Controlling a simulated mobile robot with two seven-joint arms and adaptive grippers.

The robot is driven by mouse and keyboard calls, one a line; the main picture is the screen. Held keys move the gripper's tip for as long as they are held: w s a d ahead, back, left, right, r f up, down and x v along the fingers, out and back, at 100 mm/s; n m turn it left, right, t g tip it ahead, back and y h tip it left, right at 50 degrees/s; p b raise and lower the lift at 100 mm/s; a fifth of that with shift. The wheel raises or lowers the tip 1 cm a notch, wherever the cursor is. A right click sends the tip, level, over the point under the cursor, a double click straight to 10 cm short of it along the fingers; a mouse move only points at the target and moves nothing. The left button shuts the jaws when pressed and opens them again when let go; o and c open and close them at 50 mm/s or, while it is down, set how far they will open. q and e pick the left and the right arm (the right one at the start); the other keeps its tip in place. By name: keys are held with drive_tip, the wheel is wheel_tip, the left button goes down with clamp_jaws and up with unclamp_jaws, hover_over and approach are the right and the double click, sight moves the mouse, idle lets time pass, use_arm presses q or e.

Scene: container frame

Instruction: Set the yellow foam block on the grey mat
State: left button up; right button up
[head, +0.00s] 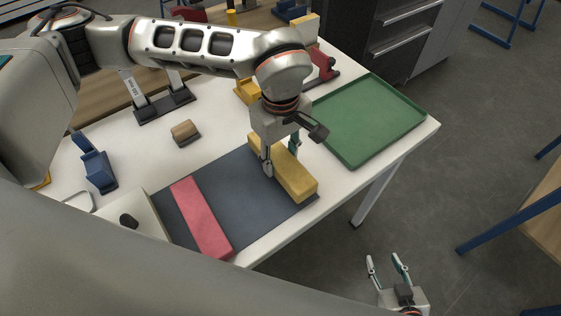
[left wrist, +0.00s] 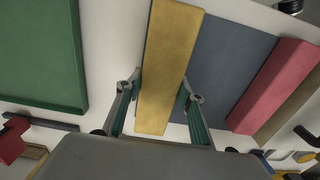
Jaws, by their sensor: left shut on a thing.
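The yellow foam block (head: 297,181) is a long bar at the right end of the grey mat (head: 235,190). My left gripper (head: 281,158) points down and is shut across its width, one finger on each long side. In the left wrist view the yellow block (left wrist: 167,70) lies between the two fingers, along the edge of the grey mat (left wrist: 225,65), with white table on its other side. I cannot tell whether its underside touches the mat. My right gripper (head: 387,268) is open and empty, low beside the table over the floor.
A red block (head: 200,217) lies toward the mat's left end, with bare mat between it and the yellow block. A green tray (head: 365,120) is to the right. A tan block (head: 185,132) and a blue stand (head: 98,170) are on the left.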

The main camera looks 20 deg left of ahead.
sight(281, 157)
use_arm(q)
drive_tip(key=shift+f, duration=1.1)
drive_tip(key=shift+f, duration=0.15)
drive_tip(key=o, duration=1)
wheel_tip(281, 157, up, 12)
drive_tip(key=shift+r, duration=0.2)
